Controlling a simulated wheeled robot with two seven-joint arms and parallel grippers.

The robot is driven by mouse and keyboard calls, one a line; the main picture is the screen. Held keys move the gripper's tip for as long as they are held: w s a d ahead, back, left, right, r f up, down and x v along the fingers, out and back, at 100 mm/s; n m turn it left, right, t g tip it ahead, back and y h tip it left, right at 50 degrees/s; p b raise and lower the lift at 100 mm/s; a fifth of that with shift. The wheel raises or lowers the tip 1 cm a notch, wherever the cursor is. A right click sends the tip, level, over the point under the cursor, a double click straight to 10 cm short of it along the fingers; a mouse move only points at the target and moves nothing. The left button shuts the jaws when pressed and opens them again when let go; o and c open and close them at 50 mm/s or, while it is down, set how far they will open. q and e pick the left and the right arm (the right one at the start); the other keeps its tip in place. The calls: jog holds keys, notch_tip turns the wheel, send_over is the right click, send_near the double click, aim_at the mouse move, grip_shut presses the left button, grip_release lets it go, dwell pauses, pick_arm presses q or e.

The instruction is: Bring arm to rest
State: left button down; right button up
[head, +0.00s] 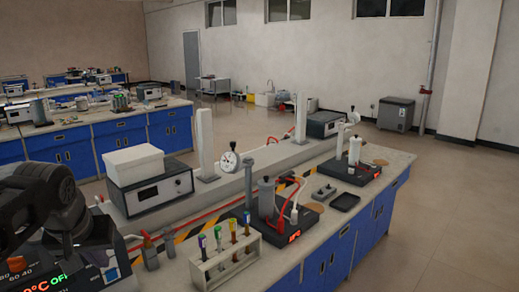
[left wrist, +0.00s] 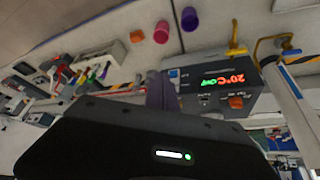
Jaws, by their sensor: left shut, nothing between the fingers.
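My left arm comes in at the lower left of the head view, dark and folded close to the camera. My left gripper (left wrist: 162,88) shows in the left wrist view, its fingers shut with nothing between them; its dark body with a white and a green light fills the lower part of that view. It is above the near end of the bench, beside a heater unit (left wrist: 218,88) with a red temperature display. The unit also shows in the head view (head: 112,262), partly hidden behind my arm. My right gripper is in neither view.
The workbench (head: 395,160) holds a rack of tubes (head: 226,262), a black device with a red display (head: 285,228), a similar device behind, and a grey box unit (head: 158,192) with a white block on top. Floor at the right (head: 455,205) is clear.

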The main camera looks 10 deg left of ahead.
pick_arm(q)
jog(key=w+d+f+m+t+h, duration=0.25)
jog(key=w+d+f, duration=0.35)
jog(key=w+f, duration=0.4)
jog(key=d+f+h, duration=0.1)
jog(key=d+f, duration=0.4)
jog(key=f, duration=0.5)
jog(key=d+f+h, duration=0.1)
jog(key=d+f, duration=0.5)
jog(key=f, duration=0.4)
jog(key=s+d+f+g, duration=0.3)
jog(key=s+d+f, duration=0.3)
jog(key=s+f, duration=0.5)
jog(key=s+d+f+g+h, duration=0.1)
jog(key=s+d+f+g, duration=0.3)
jog(key=s+f, duration=0.7)
jog(key=s+d, duration=0.2)
jog(key=s, duration=0.3)
jog(key=shift+s+f, duration=0.15)
jog(key=shift+s, duration=0.05)
jog(key=shift+h, duration=0.25)
